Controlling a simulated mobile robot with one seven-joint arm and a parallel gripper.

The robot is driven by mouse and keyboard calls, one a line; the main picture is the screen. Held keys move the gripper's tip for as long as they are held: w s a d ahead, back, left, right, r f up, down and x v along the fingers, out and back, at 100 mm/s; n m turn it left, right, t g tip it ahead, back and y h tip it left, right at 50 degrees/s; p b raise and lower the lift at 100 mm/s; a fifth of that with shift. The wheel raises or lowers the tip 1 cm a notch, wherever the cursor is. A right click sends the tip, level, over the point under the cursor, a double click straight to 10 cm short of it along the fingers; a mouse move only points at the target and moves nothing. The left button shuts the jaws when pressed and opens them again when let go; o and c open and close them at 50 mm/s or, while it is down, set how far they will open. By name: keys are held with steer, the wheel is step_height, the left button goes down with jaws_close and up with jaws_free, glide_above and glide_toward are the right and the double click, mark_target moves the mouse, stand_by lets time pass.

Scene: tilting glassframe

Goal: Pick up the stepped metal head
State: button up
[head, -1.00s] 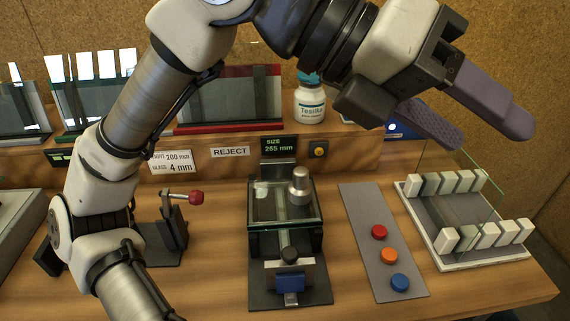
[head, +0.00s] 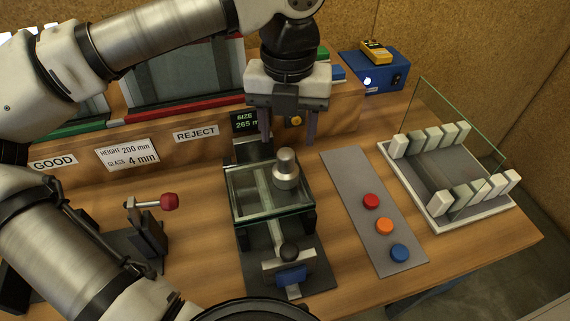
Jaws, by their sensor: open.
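The stepped metal head (head: 286,170) is a silver cylinder with a narrower upper part and a wider base. It stands upright at the glass-framed fixture (head: 268,205) in the middle of the bench. My gripper (head: 288,140) points down with its two fingers spread apart and nothing between them. In the picture its fingertips are just above and behind the metal head, apart from it. The exact depth gap is hard to tell. The head's top and side are in plain view.
A grey panel with red (head: 371,201), orange (head: 384,226) and blue (head: 400,252) buttons lies right of the fixture. A white rack (head: 456,224) with a glass pane stands further right. A red-knobbed lever (head: 169,201) is at left. A shelf with signs (head: 196,133) runs behind.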

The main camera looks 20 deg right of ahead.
mark_target(286, 152)
steer(key=shift+w+a+f+p, duration=0.1)
steer(key=shift+f+p, duration=0.4)
steer(key=shift+f, duration=1.2)
steer(key=shift+w+f+p, duration=0.1)
steer(key=shift+f+p, duration=0.4)
steer(key=shift+f, duration=1.2)
jaws_close()
